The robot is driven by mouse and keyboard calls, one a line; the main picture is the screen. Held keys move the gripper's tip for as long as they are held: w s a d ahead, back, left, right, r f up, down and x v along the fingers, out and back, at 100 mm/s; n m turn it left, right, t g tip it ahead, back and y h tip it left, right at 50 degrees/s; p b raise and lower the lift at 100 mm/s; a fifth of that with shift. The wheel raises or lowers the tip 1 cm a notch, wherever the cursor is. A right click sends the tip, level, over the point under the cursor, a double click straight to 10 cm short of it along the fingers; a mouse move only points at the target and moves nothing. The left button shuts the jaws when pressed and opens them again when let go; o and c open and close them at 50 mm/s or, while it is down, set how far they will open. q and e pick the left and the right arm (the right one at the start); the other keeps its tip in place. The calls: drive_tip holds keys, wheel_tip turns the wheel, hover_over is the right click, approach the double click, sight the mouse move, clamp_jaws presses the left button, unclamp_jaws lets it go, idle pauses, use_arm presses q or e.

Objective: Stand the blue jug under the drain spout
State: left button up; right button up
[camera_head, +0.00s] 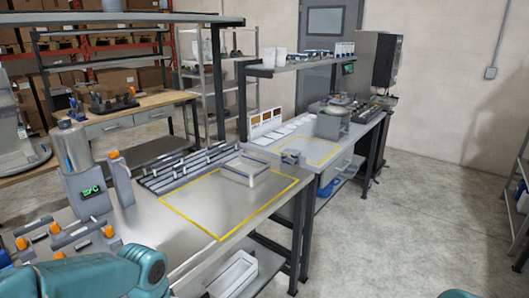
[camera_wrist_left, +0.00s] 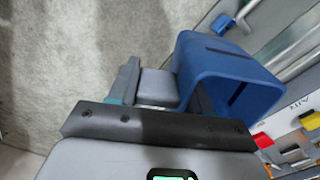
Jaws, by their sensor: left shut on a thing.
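The blue jug (camera_wrist_left: 205,82) shows in the left wrist view, with its open mouth facing the camera and tilted in the picture. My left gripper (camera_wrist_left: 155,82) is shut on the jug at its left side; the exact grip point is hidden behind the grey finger. In the head view a teal arm of mine crosses the bottom left, but neither gripper nor the held jug shows. I cannot make out the drain spout for certain in either view.
In the wrist view, a panel with yellow and red parts (camera_wrist_left: 262,140) lies right of the jug, and a small blue piece (camera_wrist_left: 222,24) lies above. The head view shows a bench with a yellow-outlined area (camera_head: 219,240), a white bin (camera_head: 233,275) below, and open floor at right.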

use_arm(q)
drive_tip(key=shift+s+d+f+n, duration=0.1)
drive_tip(key=shift+d+f+n, duration=0.3)
drive_tip(key=shift+f, duration=0.55)
drive_tip(key=shift+w+d+f+n, duration=0.2)
drive_tip(key=shift+w+d+n, duration=0.25)
drive_tip(key=shift+w+n, duration=0.3)
drive_tip(key=shift+w+f, duration=0.1)
drive_tip(key=shift+w, duration=0.1)
drive_tip(key=shift+s, duration=0.1)
